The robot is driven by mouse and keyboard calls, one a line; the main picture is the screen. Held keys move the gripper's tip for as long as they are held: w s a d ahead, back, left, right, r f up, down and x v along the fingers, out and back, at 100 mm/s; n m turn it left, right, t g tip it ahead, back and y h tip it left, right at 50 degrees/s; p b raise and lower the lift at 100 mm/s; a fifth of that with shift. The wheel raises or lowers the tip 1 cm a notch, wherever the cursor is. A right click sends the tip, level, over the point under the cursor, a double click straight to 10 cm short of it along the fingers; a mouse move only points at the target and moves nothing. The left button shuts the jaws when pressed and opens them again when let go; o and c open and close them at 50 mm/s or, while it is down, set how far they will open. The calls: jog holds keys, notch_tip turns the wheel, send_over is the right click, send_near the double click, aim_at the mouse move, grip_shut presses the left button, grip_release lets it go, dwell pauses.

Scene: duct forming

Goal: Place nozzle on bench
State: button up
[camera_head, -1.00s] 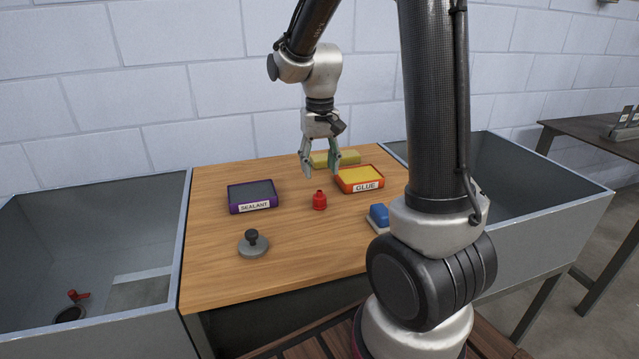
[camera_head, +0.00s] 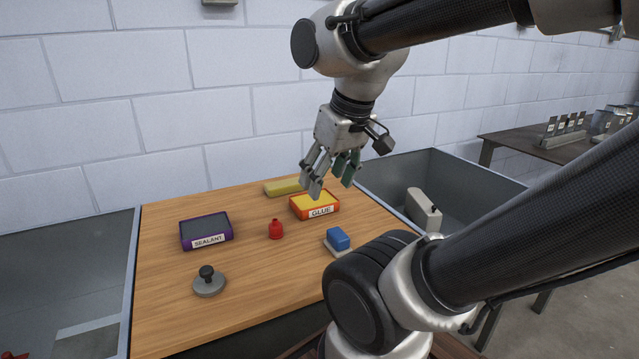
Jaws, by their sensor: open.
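A small red nozzle-shaped piece (camera_head: 276,229) stands upright on the wooden bench (camera_head: 165,290), near its middle. My gripper (camera_head: 331,183) is open, with nothing seen between its fingers. The gripper is apart from the red piece.
The bench holds a purple SEALANT tray (camera_head: 206,231), an orange GLUE tray (camera_head: 314,205), a yellow block (camera_head: 282,187), a blue block (camera_head: 338,239) and a grey knobbed disc (camera_head: 208,283). Sunken basins flank it; the right one holds a pale block (camera_head: 422,209).

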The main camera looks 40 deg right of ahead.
jog(key=w+f+g, duration=0.3)
jog(key=f, duration=0.1)
jog(key=m+g, duration=0.1)
jog(key=m, duration=1.4)
send_over(274, 220)
jog(key=f, duration=1)
jog(key=shift+s+f, duration=0.15)
jog(key=shift+s, duration=0.05)
jog(key=shift+w+m, duration=0.3)
jog(key=shift+m, duration=0.8)
jog(key=shift+f, duration=0.1)
jog(key=shift+m, duration=0.3)
jog(key=f, duration=0.7)
jog(key=shift+s+f, duration=0.2)
jog(key=shift+f, duration=0.05)
jog(key=shift+c, duration=0.2)
